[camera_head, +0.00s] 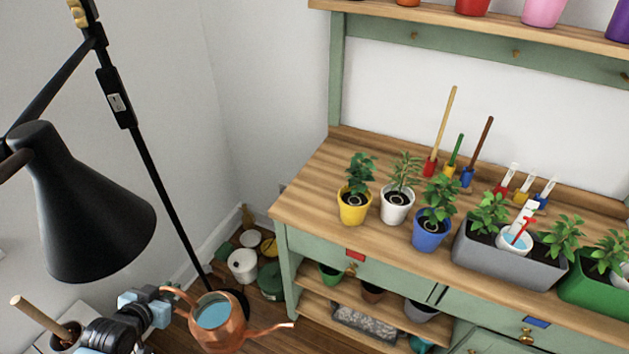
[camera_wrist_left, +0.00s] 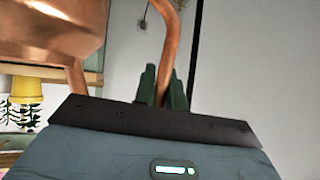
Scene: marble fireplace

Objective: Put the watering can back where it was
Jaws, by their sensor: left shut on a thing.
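The copper watering can (camera_head: 232,335) hangs at the lower left of the head view, roughly upright. Its open top shows blue water and its spout points right, towards the potting bench (camera_head: 300,195). My left gripper (camera_head: 168,299) is shut on the can's handle, at the left of the can. In the left wrist view the fingers (camera_wrist_left: 160,88) close around the copper handle (camera_wrist_left: 172,45), and the can's body (camera_wrist_left: 50,35) fills the upper left. My right gripper is not in view.
A black floor lamp (camera_head: 90,215) stands at the left, its pole running down behind the can. Several pots (camera_head: 242,266) stand on the floor by the wall. Potted plants and a grey planter (camera_head: 510,266) stand on the bench. A pot with a wooden handle (camera_head: 62,338) is at the lower left.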

